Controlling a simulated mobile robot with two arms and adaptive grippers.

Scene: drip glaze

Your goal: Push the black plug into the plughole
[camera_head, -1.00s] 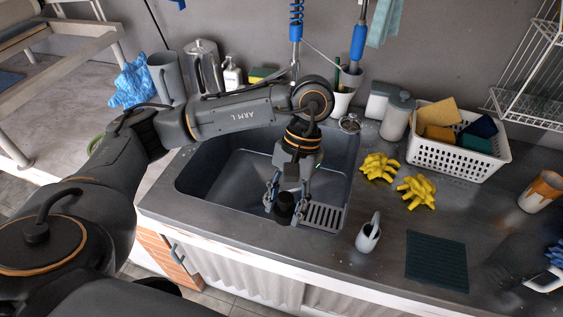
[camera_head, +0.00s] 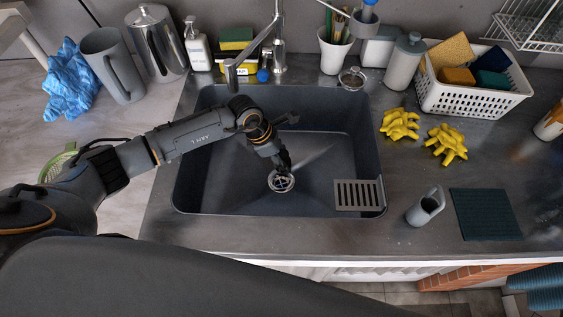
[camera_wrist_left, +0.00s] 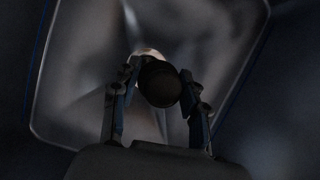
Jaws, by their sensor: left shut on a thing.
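The black plug (camera_wrist_left: 159,84) shows as a dark round piece between the two fingers of my left gripper in the left wrist view. My left gripper (camera_head: 284,162) is shut on it, low inside the dark grey sink (camera_head: 225,187). The plughole (camera_head: 281,182) is a pale metal ring with a cross in the basin floor, just below the fingertips in the head view. Part of its pale rim (camera_wrist_left: 147,53) shows beyond the plug in the left wrist view. The plug cannot be made out clearly in the head view, and its gap to the plughole is unclear. My right gripper is not in view.
A slotted tray (camera_head: 358,195) sits at the sink's front right. The tap (camera_head: 250,58) reaches over the back edge.

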